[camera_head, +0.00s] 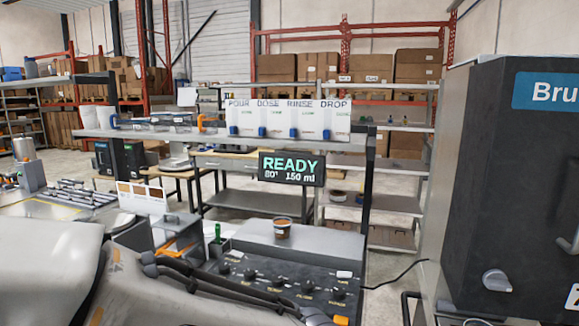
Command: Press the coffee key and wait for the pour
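A grey dispenser panel (285,289) stands at the lower middle, with a row of dark knobs or keys whose small labels are too small to read. I cannot tell which is the coffee key. A small cup (282,228) with brown on it stands on the panel's flat grey top. A dark display (292,168) above reads READY, 80° and 150 ml in green and white. My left arm crosses the lower left in front of the panel; its end is at the bottom edge, and whether its gripper is open or shut cannot be seen. My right gripper is out of view.
A shelf (226,134) above carries a board (290,118) marked POUR, DOSE, RINSE, DROP. A large dark machine (520,190) with a knob (497,280) fills the right side. A green marker (217,232) stands left of the panel. A black cable runs off its right side.

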